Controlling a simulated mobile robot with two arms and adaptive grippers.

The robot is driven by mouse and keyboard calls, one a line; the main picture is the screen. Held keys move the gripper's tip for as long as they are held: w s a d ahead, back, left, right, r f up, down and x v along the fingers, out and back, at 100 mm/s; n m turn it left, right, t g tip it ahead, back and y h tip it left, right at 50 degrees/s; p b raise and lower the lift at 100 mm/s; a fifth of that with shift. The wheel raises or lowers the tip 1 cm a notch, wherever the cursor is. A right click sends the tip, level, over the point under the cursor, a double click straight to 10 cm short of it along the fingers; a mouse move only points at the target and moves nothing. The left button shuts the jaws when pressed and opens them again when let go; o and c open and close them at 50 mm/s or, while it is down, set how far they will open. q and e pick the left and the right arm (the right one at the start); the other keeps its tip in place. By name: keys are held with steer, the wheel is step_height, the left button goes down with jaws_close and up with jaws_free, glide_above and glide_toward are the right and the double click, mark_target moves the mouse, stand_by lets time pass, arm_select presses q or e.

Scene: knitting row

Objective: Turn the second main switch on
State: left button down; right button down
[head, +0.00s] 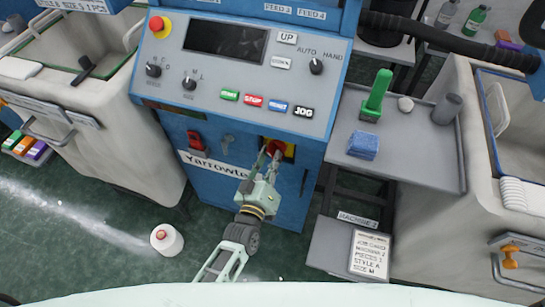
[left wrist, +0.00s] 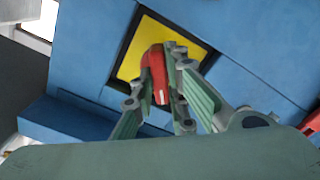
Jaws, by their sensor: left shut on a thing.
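The main switch is a red knob (left wrist: 155,72) on a yellow plate (left wrist: 199,50), set in the front of the blue machine (head: 232,178). My left gripper (head: 272,156) is at this switch, low on the machine under the panel. In the left wrist view the fingers of the left gripper (left wrist: 158,92) lie on either side of the knob, shut on it. The knob's long side runs nearly up and down in that view, with a white mark near its lower end. My fingers hide part of it. My right gripper is not in view.
The sloped control panel (head: 180,110) overhangs with an emergency button (head: 157,25) and coloured push buttons. A shelf (head: 424,150) at right holds a green-handled brush (head: 375,95) and a blue block (head: 363,145). A white cone (head: 166,239) stands on the floor at left. A job card (head: 370,253) lies at lower right.

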arm_select(q)
steer(key=m, duration=0.3)
steer(key=shift+m+p, duration=0.35)
steer(key=shift+m, duration=0.05)
steer(key=shift+f+m, duration=0.1)
steer(key=shift+m, duration=1.6)
steer(key=c, duration=1.7)
jaws_free()
steer(key=shift+c, duration=0.2)
steer(key=v, duration=1.2)
